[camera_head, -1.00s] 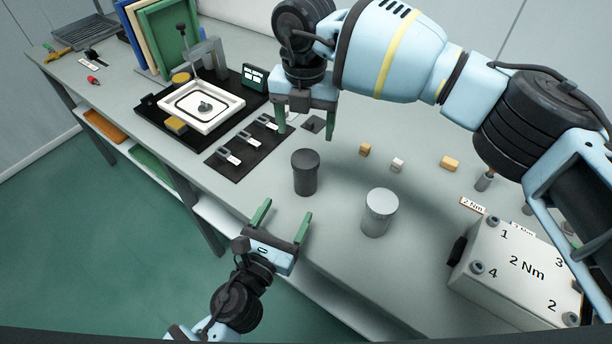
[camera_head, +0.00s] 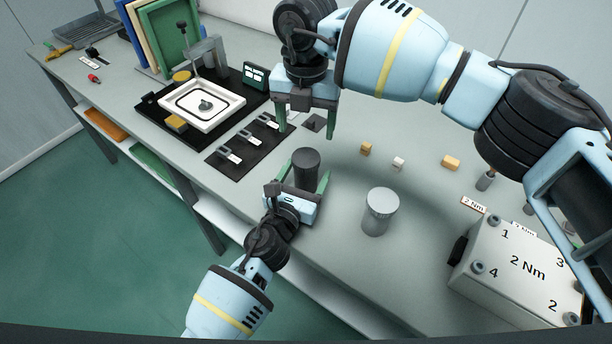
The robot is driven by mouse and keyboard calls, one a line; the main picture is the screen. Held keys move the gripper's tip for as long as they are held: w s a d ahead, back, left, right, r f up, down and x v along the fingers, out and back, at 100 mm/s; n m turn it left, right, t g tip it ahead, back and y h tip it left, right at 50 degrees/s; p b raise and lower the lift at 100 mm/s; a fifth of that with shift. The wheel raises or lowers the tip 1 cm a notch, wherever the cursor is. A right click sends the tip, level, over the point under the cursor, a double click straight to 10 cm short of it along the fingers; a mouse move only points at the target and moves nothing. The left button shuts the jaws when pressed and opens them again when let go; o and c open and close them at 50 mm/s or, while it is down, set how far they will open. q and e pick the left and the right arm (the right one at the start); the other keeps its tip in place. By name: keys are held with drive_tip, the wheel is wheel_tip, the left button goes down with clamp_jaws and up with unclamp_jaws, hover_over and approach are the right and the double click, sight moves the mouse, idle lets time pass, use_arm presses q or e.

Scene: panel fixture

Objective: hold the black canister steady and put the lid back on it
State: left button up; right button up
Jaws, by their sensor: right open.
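The black canister (camera_head: 306,168) stands upright on the bench near its front edge. Its dark top is slightly wider than the body and looks like a lid seated on it; no separate lid is clearly visible. My left gripper (camera_head: 304,177) is open, with a green finger on each side of the canister; a narrow gap seems to show, and contact cannot be told. The canister's lower part is hidden by this gripper.
A grey canister (camera_head: 379,213) stands to the right. Small blocks (camera_head: 450,162) lie behind it, and a box marked 2 Nm (camera_head: 525,265) is at the right. A black mat with clips (camera_head: 240,160) and a white tray (camera_head: 202,122) are at the left.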

use_arm(q)
drive_tip(key=shift+w+d, duration=0.15)
drive_tip(key=shift+w, duration=0.15)
